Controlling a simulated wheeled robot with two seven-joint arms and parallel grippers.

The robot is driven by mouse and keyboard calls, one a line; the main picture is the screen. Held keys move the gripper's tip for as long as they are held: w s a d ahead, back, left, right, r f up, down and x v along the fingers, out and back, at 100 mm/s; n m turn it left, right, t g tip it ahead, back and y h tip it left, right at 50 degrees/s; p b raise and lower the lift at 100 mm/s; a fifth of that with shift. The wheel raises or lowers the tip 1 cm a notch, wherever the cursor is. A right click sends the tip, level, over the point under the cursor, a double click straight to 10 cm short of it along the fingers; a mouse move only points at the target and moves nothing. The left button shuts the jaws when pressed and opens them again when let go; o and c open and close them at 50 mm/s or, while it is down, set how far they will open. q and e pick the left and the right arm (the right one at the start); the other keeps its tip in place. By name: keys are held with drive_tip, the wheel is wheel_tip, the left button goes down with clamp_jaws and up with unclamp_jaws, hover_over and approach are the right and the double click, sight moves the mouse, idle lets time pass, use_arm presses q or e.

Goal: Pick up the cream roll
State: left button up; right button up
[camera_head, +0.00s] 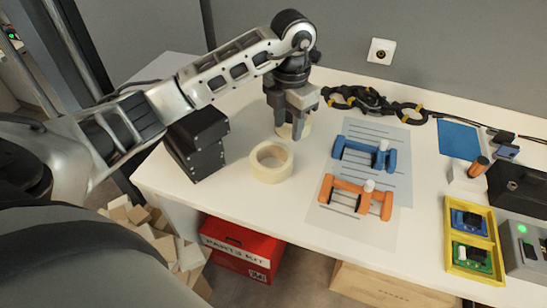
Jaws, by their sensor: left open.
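A cream roll (258,171) of tape lies flat on the white table, its open centre facing up. A second cream roll (306,128) stands behind it and is mostly hidden by my left gripper. My left gripper (288,125) points down over this second roll, with its jaws open. One finger overlaps the roll in the picture; I cannot tell whether it touches. The nearer roll is apart from the gripper, in front and to the left of it. My right gripper is not in view.
Black boxes (197,145) stand left of the rolls. Blue (352,155) and orange (345,190) parts lie on printed sheets to the right. A coiled black cable (365,98) lies behind. A yellow tray (450,262) sits at the right. The table (245,208) is clear in front.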

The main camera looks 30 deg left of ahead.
sight(283, 167)
use_arm(q)
wheel_tip(283, 167, down, 10)
drive_tip(key=shift+s+p, duration=0.15)
drive_tip(key=shift+p, duration=0.2)
drive_tip(key=shift+s+a+f+p, duration=0.1)
drive_tip(key=shift+s+f+p, duration=0.15)
drive_tip(key=shift+f, duration=1.1)
drive_tip(key=shift+s+a+f+p, duration=0.1)
drive_tip(key=shift+s+f+p, duration=0.1)
drive_tip(key=shift+f, duration=1.1)
clamp_jaws()
